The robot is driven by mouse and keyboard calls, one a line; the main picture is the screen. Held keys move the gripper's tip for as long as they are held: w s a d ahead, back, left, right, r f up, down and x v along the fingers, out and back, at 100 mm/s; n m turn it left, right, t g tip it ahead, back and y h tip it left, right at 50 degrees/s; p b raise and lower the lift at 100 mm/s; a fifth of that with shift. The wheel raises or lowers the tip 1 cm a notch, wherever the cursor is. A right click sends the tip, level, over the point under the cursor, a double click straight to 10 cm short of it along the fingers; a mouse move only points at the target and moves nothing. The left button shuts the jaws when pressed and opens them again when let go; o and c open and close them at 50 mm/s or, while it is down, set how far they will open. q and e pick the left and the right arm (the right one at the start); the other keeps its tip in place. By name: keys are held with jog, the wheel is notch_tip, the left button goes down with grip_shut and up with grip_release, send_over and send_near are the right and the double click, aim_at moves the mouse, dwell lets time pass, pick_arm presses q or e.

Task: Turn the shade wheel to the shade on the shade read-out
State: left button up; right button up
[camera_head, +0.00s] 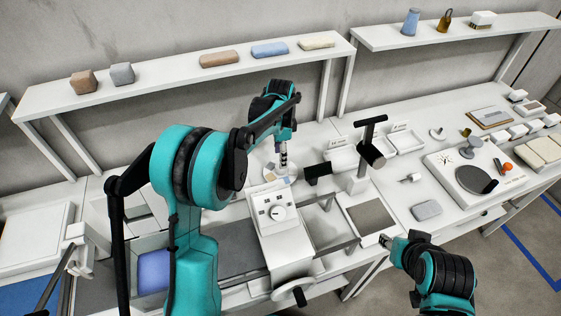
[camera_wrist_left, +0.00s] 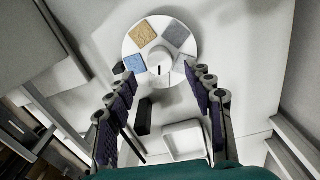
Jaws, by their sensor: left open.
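The shade wheel (camera_wrist_left: 160,22) is a white disc with coloured swatches, seen from above in the left wrist view. A tan, a grey and a blue swatch show; the near part is partly hidden by my fingers. Its round white hub (camera_wrist_left: 159,62) bears a dark mark. My left gripper (camera_wrist_left: 160,76) is open, its fingers either side of the hub; contact cannot be told. In the head view the wheel (camera_head: 292,178) lies under my left gripper (camera_head: 283,160). My right gripper (camera_head: 386,241) is at the front right, away from the wheel; its opening is unclear. I cannot pick out the shade read-out.
A white box with a dial (camera_head: 278,213) stands in front of the wheel, with a black handwheel (camera_head: 295,292) below. A black-topped post (camera_head: 370,143) stands to the right. A shelf (camera_head: 180,75) with coloured blocks runs behind. A white tray (camera_wrist_left: 184,140) lies near the wheel.

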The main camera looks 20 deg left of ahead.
pick_arm(q)
notch_tip(320, 180, up, 8)
jog(key=shift+f, duration=0.2)
dwell(0.7)
